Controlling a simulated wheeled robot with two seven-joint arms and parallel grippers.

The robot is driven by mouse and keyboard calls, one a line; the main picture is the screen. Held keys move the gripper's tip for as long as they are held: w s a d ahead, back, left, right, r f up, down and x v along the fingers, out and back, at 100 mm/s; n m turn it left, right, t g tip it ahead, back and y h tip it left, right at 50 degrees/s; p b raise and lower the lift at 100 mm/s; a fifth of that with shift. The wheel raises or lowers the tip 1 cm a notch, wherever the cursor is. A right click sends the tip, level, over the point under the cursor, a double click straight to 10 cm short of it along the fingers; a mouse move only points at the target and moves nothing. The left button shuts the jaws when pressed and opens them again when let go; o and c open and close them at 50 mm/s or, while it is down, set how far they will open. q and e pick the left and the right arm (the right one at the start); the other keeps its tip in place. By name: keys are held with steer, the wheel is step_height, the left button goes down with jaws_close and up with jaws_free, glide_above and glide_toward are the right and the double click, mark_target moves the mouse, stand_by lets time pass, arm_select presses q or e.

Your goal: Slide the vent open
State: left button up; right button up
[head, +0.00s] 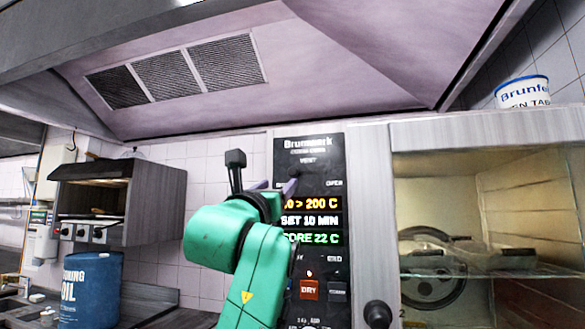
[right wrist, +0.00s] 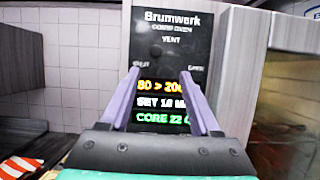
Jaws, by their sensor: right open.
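The vent slider is a small dark knob (right wrist: 155,51) under the word VENT on the black oven control panel (right wrist: 172,20). It sits between the left label, which is blurred, and the OPEN label on the right, nearer the left one. In the head view the panel (head: 308,158) stands right of centre, and the knob is hard to make out against it. My right gripper (right wrist: 160,74) is open and empty, its two purple fingers pointing at the panel just below the knob. It also shows in the head view (head: 274,186). My left gripper is not in view.
Lit displays (head: 312,220) and a red DRY button (head: 309,290) lie below the slider. A glass-fronted oven chamber (head: 490,230) is to the right, with a round dark handle (head: 378,314). A blue oil drum (head: 90,290) stands at left. A hood (head: 250,70) hangs above.

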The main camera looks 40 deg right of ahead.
steer(key=p, duration=0.5)
glide_toward(292, 171)
steer(key=w+r, duration=0.1)
steer(key=p+x, duration=0.1)
steer(key=x, duration=0.1)
steer(key=p+x, duration=0.1)
steer(key=x, duration=0.1)
steer(key=s+p+x, duration=0.1)
steer(key=p+x, duration=0.1)
steer(key=x, duration=0.1)
steer(key=shift+w+d+f, duration=0.1)
steer(key=shift+d, duration=0.4)
steer(key=shift+w+d+f, duration=0.1)
steer(key=shift+w+d, duration=0.05)
steer(key=shift+w+f, duration=0.15)
steer(key=shift+w, duration=0.05)
steer(key=shift+s, duration=0.1)
jaws_close()
